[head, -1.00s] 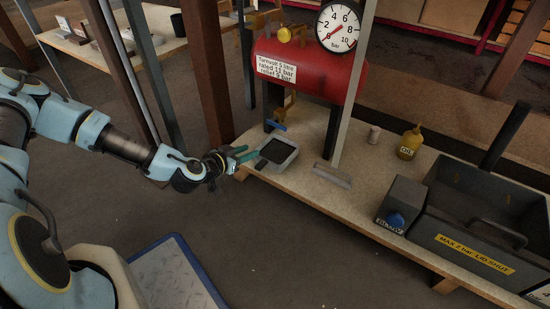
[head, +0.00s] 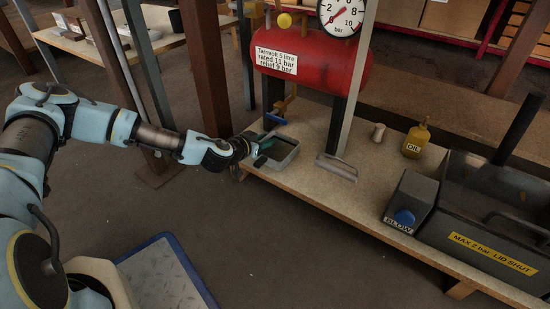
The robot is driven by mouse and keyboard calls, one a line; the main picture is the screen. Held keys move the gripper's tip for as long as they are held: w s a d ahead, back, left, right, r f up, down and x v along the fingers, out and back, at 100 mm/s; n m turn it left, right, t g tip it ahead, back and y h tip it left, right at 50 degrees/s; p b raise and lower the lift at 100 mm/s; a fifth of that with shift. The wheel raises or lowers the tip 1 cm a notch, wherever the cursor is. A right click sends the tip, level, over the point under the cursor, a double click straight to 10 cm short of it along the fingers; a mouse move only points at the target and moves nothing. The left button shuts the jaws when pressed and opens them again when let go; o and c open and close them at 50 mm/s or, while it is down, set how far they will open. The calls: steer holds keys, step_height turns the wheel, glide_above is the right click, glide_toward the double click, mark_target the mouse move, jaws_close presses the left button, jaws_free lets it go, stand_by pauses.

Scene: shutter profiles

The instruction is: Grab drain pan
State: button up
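The drain pan (head: 287,157) is a shallow grey rectangular tray with a dark inside. It sits on the left end of the wooden bench, below the red tank. My gripper (head: 264,149) is at the pan's left side. Its fingers look spread, one teal finger over the pan's inside and a darker one near the left wall. Whether either finger touches the wall is too small to tell.
The red tank (head: 315,62) with its gauge stands above the pan, with a blue-handled drain valve (head: 277,117) just behind. A metal post and bracket (head: 337,168) are to the right. An oil bottle (head: 416,140) and dark blow box (head: 408,200) stand further right.

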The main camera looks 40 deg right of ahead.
steer(key=shift+c, duration=0.3)
jaws_close()
stand_by(1.1)
